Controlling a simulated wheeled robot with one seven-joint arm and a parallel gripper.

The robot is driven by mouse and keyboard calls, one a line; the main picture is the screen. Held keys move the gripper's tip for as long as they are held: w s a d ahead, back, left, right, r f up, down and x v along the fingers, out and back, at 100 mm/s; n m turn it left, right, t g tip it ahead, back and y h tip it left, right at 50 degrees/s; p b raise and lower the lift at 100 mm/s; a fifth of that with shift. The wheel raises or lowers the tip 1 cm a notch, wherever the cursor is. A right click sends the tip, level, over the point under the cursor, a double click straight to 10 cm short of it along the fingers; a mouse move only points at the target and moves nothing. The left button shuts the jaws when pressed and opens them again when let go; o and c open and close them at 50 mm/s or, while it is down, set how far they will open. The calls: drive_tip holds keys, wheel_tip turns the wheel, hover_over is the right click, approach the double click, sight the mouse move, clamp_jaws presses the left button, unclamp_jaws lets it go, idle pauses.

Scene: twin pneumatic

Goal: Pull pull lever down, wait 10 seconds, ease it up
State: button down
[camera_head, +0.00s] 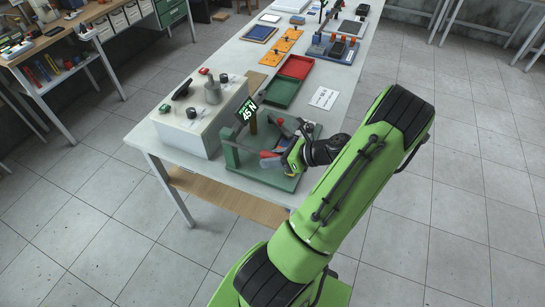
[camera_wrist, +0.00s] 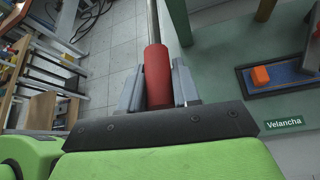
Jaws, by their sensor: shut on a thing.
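The pull lever has a red cylindrical handle (camera_wrist: 157,75) on a thin grey metal rod (camera_wrist: 153,20). My gripper (camera_wrist: 157,88) is shut on the red handle, with one grey finger on each side. In the head view my gripper (camera_head: 283,160) is at the green press frame (camera_head: 231,148) near the table's front end. There my gripper partly hides the lever, and its exact angle is hard to tell. A dark display (camera_head: 247,112) on the frame shows 45 N in green.
A white box (camera_head: 180,140) with knobs and a metal cylinder stands left of the frame. Green (camera_head: 281,92) and red (camera_head: 297,67) trays and a white card (camera_head: 324,98) lie behind it. Floor right of the table is clear.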

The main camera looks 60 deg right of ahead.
drive_tip(key=c, duration=0.9)
unclamp_jaws()
drive_tip(key=p+v, duration=0.2)
drive_tip(key=v, duration=1.3)
drive_tip(key=shift+s+r, duration=0.2)
drive_tip(key=shift+s, duration=0.05)
